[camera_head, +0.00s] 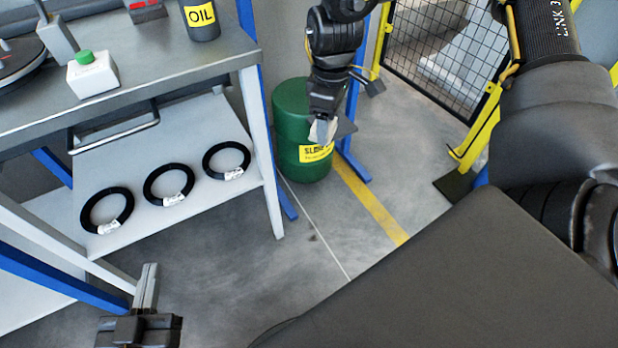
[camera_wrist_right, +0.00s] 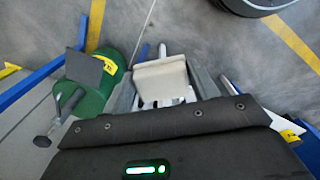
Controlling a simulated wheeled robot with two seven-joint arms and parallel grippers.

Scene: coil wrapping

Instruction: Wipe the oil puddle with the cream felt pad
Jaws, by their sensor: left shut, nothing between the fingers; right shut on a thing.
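The cream felt pad (camera_head: 322,131) is held by my right gripper (camera_head: 322,118), in front of the green drum in the head view. In the right wrist view the pad (camera_wrist_right: 160,80) sits between the two fingers (camera_wrist_right: 160,62), which are shut on it. Floor shows beyond it. My left gripper (camera_head: 148,270) is shut and empty at the lower left of the head view, over the floor in front of the shelf. I cannot make out an oil puddle in either view.
A green drum (camera_head: 291,110) with a yellow label stands beside the bench. The bench (camera_head: 165,62) carries an oil can (camera_head: 200,20) and a green button box (camera_head: 92,75). Three black coils lie on the lower shelf (camera_head: 120,170). A mesh fence (camera_head: 445,45) stands behind. Floor (camera_head: 290,262) is open centrally.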

